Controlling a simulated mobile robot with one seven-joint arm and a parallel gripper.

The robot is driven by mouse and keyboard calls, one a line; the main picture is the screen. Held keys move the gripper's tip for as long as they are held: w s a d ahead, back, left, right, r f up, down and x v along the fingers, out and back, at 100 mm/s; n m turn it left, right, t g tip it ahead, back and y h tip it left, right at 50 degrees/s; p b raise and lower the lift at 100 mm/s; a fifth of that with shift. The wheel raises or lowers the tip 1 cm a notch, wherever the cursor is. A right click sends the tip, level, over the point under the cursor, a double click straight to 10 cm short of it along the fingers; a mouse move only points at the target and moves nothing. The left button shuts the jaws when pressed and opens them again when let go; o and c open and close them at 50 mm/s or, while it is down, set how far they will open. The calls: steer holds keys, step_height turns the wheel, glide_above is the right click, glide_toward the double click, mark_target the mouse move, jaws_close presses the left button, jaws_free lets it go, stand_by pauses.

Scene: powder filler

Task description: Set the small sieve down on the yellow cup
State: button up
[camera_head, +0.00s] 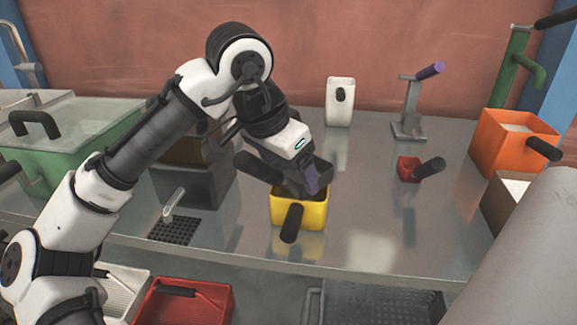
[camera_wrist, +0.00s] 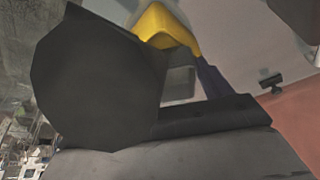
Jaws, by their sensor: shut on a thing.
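The yellow cup (camera_head: 316,212) stands on the metal counter, its black handle pointing toward the front; part of it also shows at the top of the wrist view (camera_wrist: 160,24). My gripper (camera_head: 305,181) is over the cup and shut on the small sieve. The sieve (camera_head: 322,170) is a dark grey, box-like piece at the cup's mouth, partly hidden by my gripper. A thick dark handle (camera_wrist: 95,85) fills the left of the wrist view, with the grey sieve body (camera_wrist: 181,78) beside it. I cannot tell whether the sieve touches the cup's rim.
A small red cup (camera_head: 408,169) and a grey stand with a purple handle (camera_head: 412,112) are to the right. A white container (camera_head: 340,102) stands behind. An orange bin (camera_head: 500,145) is at far right. Counter (camera_head: 375,235) right of the yellow cup is clear.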

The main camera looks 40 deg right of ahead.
stand_by(0.4)
steer(key=o, duration=1.1)
steer(key=shift+f, duration=0.1)
steer(key=p+v, duration=0.1)
steer(key=v, duration=1.3)
steer(key=shift+f, duration=0.1)
steer(key=shift+w, duration=0.15)
